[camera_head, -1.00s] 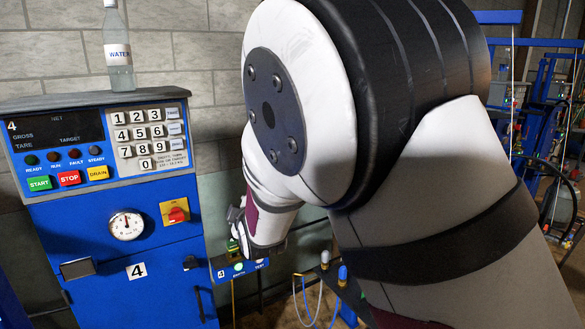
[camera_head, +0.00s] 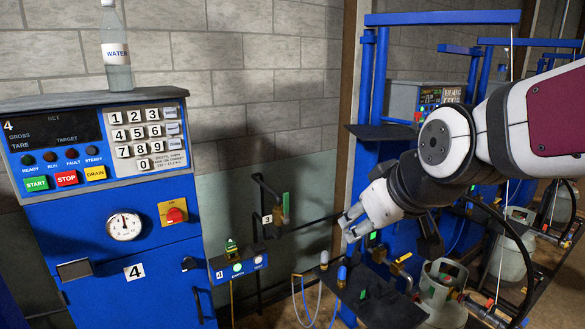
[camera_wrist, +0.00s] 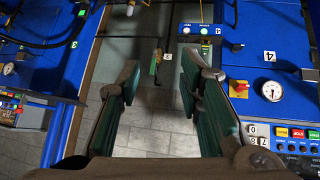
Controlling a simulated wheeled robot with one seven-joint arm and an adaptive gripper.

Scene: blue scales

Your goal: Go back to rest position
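My gripper (camera_head: 350,219) is in the middle right of the head view, in the air in front of the blue frame of the neighbouring station. In the wrist view my gripper (camera_wrist: 157,85) has its two green-padded fingers spread wide, with nothing between them. The floor-side wall and a small green-handled valve marked 3 (camera_wrist: 156,62) show in the gap beyond the fingers. My arm comes in from the right edge of the head view.
The blue scale cabinet 4 (camera_head: 130,245) stands at left, with a water bottle (camera_head: 115,50) on top. A small button box (camera_head: 238,264) sits beside it. A gas cylinder (camera_head: 440,285) stands low at right. Blue frames (camera_head: 440,18) rise behind my arm.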

